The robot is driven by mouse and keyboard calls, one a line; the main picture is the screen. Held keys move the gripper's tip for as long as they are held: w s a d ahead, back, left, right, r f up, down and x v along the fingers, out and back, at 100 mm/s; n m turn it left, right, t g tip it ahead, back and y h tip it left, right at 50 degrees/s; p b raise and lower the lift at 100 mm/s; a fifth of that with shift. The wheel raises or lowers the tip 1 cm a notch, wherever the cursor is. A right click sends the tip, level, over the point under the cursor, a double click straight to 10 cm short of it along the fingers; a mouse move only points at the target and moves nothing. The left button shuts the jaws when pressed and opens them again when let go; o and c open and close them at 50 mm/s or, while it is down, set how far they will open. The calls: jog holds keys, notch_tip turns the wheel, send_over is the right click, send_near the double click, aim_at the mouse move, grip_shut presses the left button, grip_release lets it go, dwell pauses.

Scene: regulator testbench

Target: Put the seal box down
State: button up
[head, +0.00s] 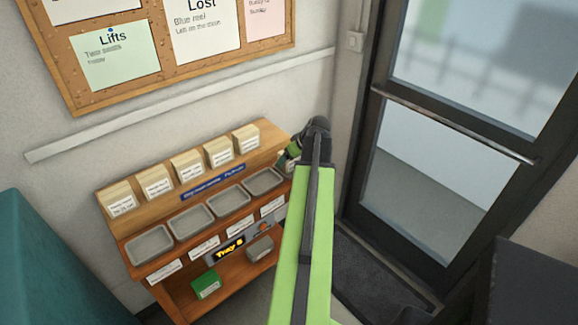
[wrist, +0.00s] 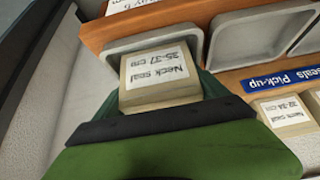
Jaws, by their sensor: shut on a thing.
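My gripper (head: 291,157) is at the right end of the wooden bench in the head view, mostly hidden by my arm. In the wrist view my gripper (wrist: 162,88) is shut on a tan seal box (wrist: 155,95). Its white label, upside down in that view, reads "Neck seal 35-37 cm". The end grey tray (wrist: 108,46), the rightmost tray in the head view (head: 263,181), shows just beyond the box. The box overlaps the tray's near edge in the wrist view. I cannot tell its height above the tray.
Several seal boxes (head: 187,166) stand along the back ledge, behind a row of grey trays (head: 150,243). A blue pick-up sign (head: 213,182) lies between them. A lit "Tray" display (head: 228,248) is in front. A green box (head: 207,285) is below. A door (head: 440,170) is right.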

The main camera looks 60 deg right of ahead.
jog(key=shift+s+f+b, duration=0.1)
jog(key=shift+f+b, duration=0.15)
jog(key=shift+b, duration=0.1)
jog(key=o, duration=1.3)
jog(key=shift+s+a, duration=0.1)
jog(key=shift+a, duration=0.05)
jog(key=shift+o, duration=0.2)
jog(key=shift+r+p, duration=0.45)
jog(key=shift+p, duration=0.1)
jog(key=p+v, duration=0.9)
jog(key=v, duration=0.2)
jog(key=shift+r+p, duration=0.3)
jog(key=shift+p, duration=0.1)
jog(key=shift+s, duration=0.1)
